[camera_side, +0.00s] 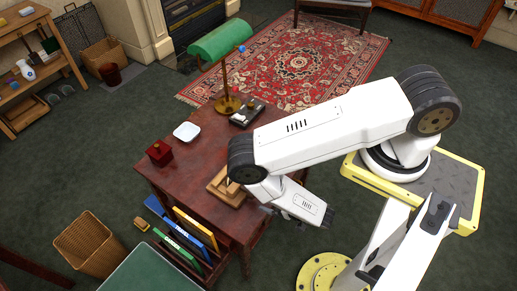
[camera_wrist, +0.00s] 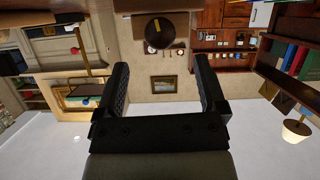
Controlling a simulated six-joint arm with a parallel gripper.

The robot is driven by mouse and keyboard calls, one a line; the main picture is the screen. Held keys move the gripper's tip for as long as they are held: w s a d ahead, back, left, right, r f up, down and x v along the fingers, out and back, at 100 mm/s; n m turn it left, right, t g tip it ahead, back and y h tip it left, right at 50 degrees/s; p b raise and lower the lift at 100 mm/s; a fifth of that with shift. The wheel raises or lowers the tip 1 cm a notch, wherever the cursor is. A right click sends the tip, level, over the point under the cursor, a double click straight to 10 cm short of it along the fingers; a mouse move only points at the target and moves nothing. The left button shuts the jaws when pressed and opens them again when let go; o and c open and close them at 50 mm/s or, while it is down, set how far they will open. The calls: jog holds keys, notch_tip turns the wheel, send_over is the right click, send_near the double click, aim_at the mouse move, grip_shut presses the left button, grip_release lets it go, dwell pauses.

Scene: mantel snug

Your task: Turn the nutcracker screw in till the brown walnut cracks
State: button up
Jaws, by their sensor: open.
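A light wooden block or frame (camera_side: 222,188), which may be the nutcracker, lies on the dark red-brown table (camera_side: 185,173) in the side view. My arm hides part of it. I cannot make out a screw or a brown walnut. My gripper shows in the wrist view (camera_wrist: 160,72) with its two black fingers wide apart and nothing between them. It points away from the table, into the room, and the room looks upside down there. In the side view my wrist bends over the table's right side, and the fingers are not clear.
On the table are a white dish (camera_side: 186,131), a red box (camera_side: 159,153), a dark tray (camera_side: 246,113) with small things, and a tall lamp with a green shade (camera_side: 219,41). Folders (camera_side: 195,228) stand at the front. The left part of the tabletop is fairly clear.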

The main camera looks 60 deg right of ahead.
jog(key=shift+x, duration=3.65)
jog(key=shift+r, duration=0.1)
grip_shut()
jog(key=shift+m+y, duration=0.5)
jog(key=shift+m, duration=0.1)
grip_release()
